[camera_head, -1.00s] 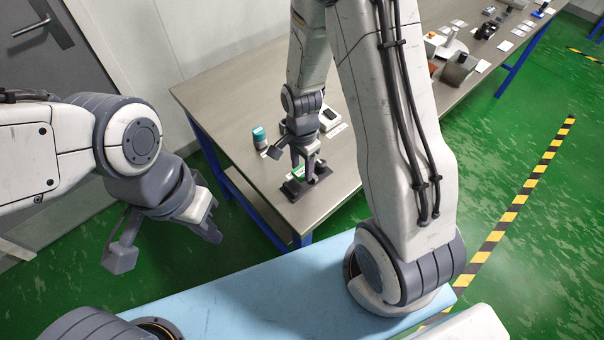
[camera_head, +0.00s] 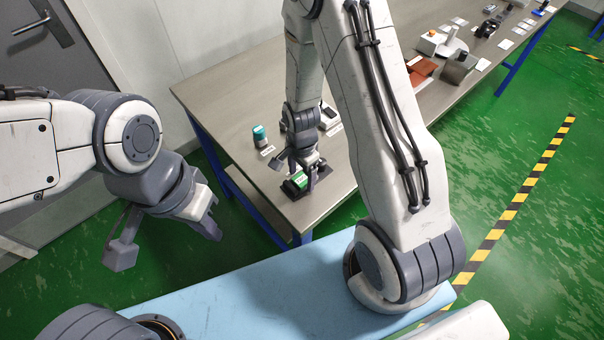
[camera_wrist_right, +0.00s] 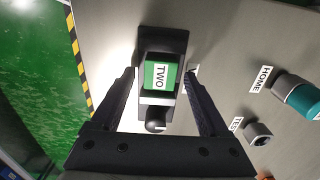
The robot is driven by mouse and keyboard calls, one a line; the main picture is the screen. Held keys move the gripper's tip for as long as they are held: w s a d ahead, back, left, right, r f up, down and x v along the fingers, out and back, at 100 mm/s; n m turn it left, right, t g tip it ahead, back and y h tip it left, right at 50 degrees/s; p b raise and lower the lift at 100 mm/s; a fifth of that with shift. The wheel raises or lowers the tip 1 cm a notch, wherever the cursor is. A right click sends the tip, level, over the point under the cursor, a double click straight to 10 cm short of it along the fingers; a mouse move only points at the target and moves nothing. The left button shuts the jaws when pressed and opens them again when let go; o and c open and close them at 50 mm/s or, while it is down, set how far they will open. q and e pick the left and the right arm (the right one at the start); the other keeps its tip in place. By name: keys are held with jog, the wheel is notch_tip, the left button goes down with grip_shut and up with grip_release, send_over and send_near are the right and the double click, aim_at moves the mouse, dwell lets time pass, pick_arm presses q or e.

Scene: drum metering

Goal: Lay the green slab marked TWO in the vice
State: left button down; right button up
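The green slab (camera_wrist_right: 161,77), with a white TWO label, lies in the dark vice (camera_wrist_right: 160,40) on the bench; it also shows in the head view as a green slab (camera_head: 299,180). The vice has a round black knob (camera_wrist_right: 155,120) at its near end. My right gripper (camera_head: 301,184) is open around the slab, one finger on each side, with gaps visible between fingers and slab in the right wrist view. How deep the slab sits between the jaws is hard to tell. My left gripper (camera_head: 214,220) is open and empty, left of the bench over the floor.
A teal-topped container (camera_head: 259,136) stands beside a HOME label (camera_wrist_right: 262,79). The grey bench (camera_head: 228,96) runs to the back right with a brown block (camera_head: 421,71) and several other items.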

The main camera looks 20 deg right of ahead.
aim_at(301, 179)
jog(key=shift+r, duration=0.1)
notch_tip(301, 179, up, 12)
jog(key=s+a+r+n, duration=0.5)
jog(key=s+a+n, duration=0.1)
jog(key=s+n, duration=0.3)
jog(key=s+a+r+n+y, duration=0.1)
jog(key=s+a+r+n, duration=0.4)
jog(key=s+n, duration=0.4)
jog(key=a+n, duration=0.1)
jog(key=n, duration=0.2)
jog(key=shift+a+r, duration=0.15)
jog(key=shift+r, duration=0.2)
